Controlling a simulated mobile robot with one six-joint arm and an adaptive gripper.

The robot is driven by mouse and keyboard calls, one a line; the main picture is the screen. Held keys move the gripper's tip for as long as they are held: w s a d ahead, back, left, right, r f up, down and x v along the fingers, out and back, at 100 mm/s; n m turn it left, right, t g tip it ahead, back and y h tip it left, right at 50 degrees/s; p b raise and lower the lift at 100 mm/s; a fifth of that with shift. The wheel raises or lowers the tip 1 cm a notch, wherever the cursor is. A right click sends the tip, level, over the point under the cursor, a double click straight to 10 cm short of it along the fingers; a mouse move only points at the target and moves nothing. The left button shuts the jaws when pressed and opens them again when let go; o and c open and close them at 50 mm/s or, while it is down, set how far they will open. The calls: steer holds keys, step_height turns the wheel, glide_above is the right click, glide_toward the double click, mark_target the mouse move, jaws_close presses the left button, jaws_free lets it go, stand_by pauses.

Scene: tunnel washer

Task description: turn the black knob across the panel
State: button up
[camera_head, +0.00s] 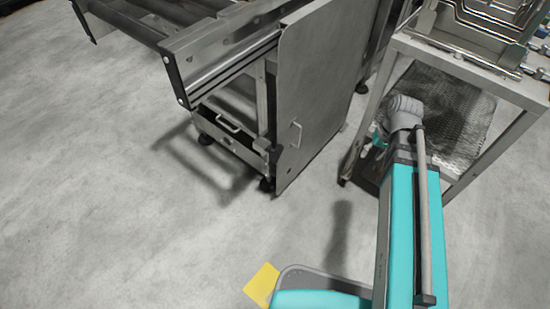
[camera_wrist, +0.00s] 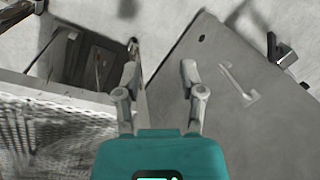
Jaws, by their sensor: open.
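The grey metal panel (camera_head: 325,85) stands upright on the machine's side, with a pale bar handle on its face. In the wrist view the panel (camera_wrist: 225,135) fills the right side, with the bar handle (camera_wrist: 238,86) on it. A black knob-like part (camera_wrist: 272,46) shows beyond the panel's edge, beside a grey block; I cannot tell for sure that it is the black knob. My gripper (camera_wrist: 160,72) is open and empty, left of the handle and apart from that black part. In the head view my arm mostly hides the gripper.
A metal frame table (camera_head: 510,88) with wire racks stands at the right, close to my arm. The machine's rail (camera_head: 225,45) juts out at upper left. A yellow patch (camera_head: 262,284) is at the bottom. The floor at left is clear.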

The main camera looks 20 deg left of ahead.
steer(key=w+a+f+n+g+y+b, duration=0.1)
steer(key=w+a+f+n+b, duration=0.1)
steer(key=a, duration=0.5)
steer(key=w+a+f+n+g+y+b, duration=0.1)
steer(key=a+n+b, duration=0.3)
steer(key=a, duration=0.4)
steer(key=w+a+f+n+g+y+b, duration=0.2)
steer(key=w+a+n+y+b, duration=0.1)
steer(key=a, duration=0.4)
steer(key=shift+w+a+f, duration=0.35)
steer(key=shift+w, duration=0.15)
steer(key=shift+f+b, duration=0.1)
steer(key=shift+b, duration=0.2)
steer(key=b, duration=1)
glide_toward(271, 160)
steer(key=x, duration=0.7)
steer(key=shift+w+f, duration=0.3)
steer(key=shift+f, duration=0.15)
